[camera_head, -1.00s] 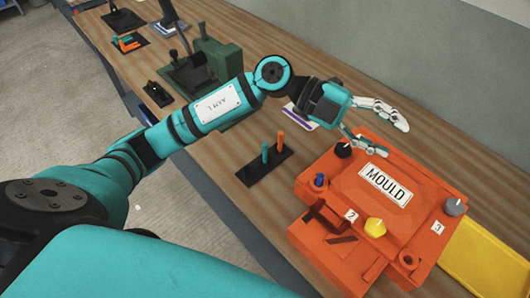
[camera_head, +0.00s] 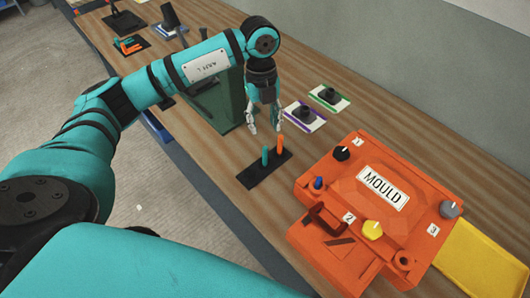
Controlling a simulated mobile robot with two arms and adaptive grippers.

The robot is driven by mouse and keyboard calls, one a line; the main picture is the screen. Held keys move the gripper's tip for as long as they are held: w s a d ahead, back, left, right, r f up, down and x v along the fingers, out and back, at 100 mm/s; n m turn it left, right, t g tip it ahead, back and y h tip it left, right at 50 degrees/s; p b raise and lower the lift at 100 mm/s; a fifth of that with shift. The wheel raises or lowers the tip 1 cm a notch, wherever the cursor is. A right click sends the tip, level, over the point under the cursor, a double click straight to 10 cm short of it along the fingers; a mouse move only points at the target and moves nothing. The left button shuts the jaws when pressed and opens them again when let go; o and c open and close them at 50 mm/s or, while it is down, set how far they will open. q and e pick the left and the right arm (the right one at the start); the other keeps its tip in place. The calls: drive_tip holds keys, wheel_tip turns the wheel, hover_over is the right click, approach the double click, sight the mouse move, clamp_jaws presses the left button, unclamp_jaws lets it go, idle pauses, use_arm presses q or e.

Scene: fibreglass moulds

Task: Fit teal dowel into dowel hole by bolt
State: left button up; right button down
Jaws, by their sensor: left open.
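The teal dowel (camera_head: 265,156) stands upright in a black holder (camera_head: 255,177), beside an orange dowel (camera_head: 280,144). My left gripper (camera_head: 266,129) points down just above and behind the dowels, fingers apart and empty. The gap between its fingers is roughly above the teal dowel; contact is not clear. The orange mould (camera_head: 347,188), labelled MOULD, lies to the right. A small blue peg (camera_head: 318,183) stands on its left side, and a round orange socket (camera_head: 403,260) is at its near right corner. I cannot tell which feature is the bolt or its dowel hole.
The mould carries a black knob (camera_head: 341,153), a yellow knob (camera_head: 372,230) and a grey knob (camera_head: 449,209). A yellow tray (camera_head: 485,262) lies at right. Purple-edged (camera_head: 304,115) and green-edged (camera_head: 328,97) cards with black parts lie behind. A green machine (camera_head: 225,103) stands left of my gripper.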

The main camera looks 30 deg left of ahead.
sight(265, 148)
use_arm(q)
drive_tip(key=f, duration=0.3)
drive_tip(key=f+p, duration=0.1)
drive_tip(key=shift+s+d+f, duration=0.2)
drive_tip(key=shift+d+f, duration=0.05)
drive_tip(key=f+p, duration=0.1)
drive_tip(key=f, duration=0.1)
drive_tip(key=f+p, duration=0.1)
drive_tip(key=f, duration=0.1)
drive_tip(key=shift+s+d+f+p, duration=0.1)
drive_tip(key=shift+s+f+p, duration=0.1)
drive_tip(key=shift+f+p, duration=0.15)
drive_tip(key=shift+f, duration=0.3)
clamp_jaws()
